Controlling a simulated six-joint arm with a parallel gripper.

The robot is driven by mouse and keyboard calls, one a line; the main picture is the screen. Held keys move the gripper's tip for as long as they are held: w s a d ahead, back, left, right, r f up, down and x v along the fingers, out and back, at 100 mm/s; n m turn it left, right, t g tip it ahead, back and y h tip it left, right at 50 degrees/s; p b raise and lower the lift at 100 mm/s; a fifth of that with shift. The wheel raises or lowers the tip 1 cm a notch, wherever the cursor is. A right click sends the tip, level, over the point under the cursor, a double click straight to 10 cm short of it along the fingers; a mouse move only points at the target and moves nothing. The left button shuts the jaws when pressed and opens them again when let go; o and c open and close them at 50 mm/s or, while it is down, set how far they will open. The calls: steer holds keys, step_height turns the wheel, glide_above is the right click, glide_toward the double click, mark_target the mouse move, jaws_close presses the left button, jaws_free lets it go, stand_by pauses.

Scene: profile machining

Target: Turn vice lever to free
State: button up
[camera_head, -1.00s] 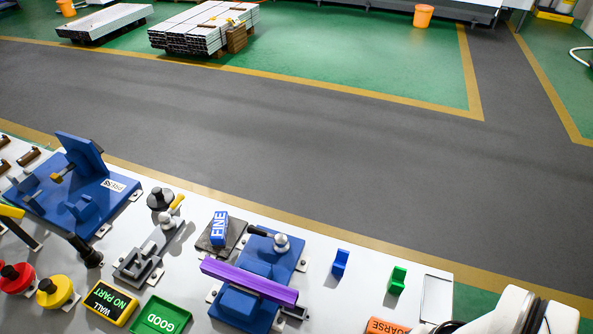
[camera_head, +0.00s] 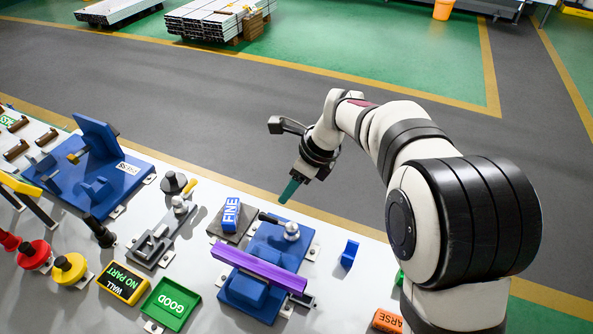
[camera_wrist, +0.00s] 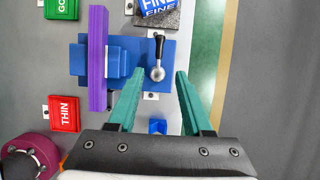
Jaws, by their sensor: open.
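The blue vice (camera_head: 270,240) stands on the bench with a purple bar (camera_head: 258,269) lying across it between its jaws. Its lever (camera_head: 291,230) has a silver hub and a black handle that points left, toward the FINE block, in the head view. In the wrist view, the lever (camera_wrist: 158,73) has its handle pointing up the picture. My gripper (camera_head: 289,190), with teal fingers, is above the bench's far edge, apart from the lever. In the wrist view, my gripper (camera_wrist: 161,76) is open and empty, its fingertips appearing on either side of the lever hub.
A FINE block (camera_head: 231,215) on a dark plate stands close to the lever's left. A small blue block (camera_head: 349,254) is right of the vice. Bench right of the vice is mostly clear.

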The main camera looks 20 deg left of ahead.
mark_target(271, 218)
steer(key=x, duration=1.4)
steer(key=shift+d+f, duration=0.1)
steer(key=shift+d, duration=0.05)
steer(key=shift+c, duration=0.2)
jaws_close()
stand_by(0.4)
